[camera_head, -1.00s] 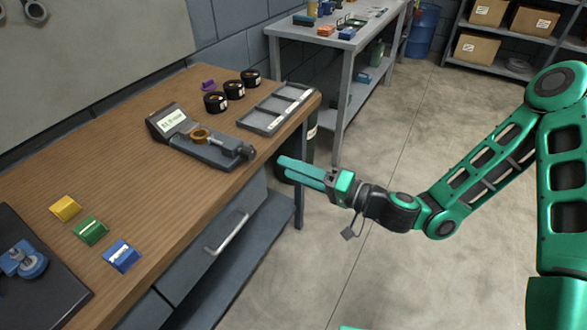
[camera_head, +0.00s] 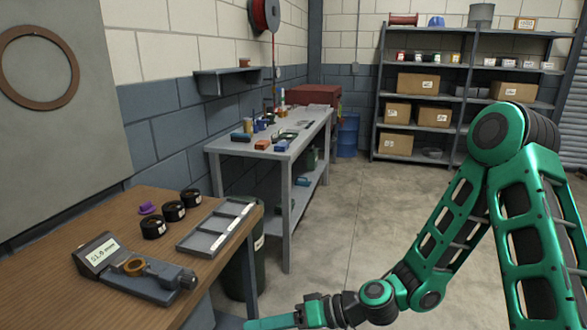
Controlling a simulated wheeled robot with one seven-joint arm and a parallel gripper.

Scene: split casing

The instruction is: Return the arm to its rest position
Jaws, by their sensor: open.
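My gripper (camera_head: 270,322) is at the bottom edge of the view, beyond the front edge of the wooden bench. Its fingers are partly cut off by the frame, and nothing shows between them. My green arm reaches in from the right, bent at the elbow, over the bare floor. On the bench (camera_head: 48,262) stands a grey measuring device (camera_head: 150,282) with a lit display and a brass-coloured ring (camera_head: 134,265) on it. The gripper is apart from the bench and the device.
A grey divided tray (camera_head: 205,243), several black round containers (camera_head: 174,211) and a purple part (camera_head: 147,207) sit on the bench. A dark bin (camera_head: 240,275) stands beside it. A second table (camera_head: 285,152) and a shelf with boxes (camera_head: 418,83) stand behind. The floor between is clear.

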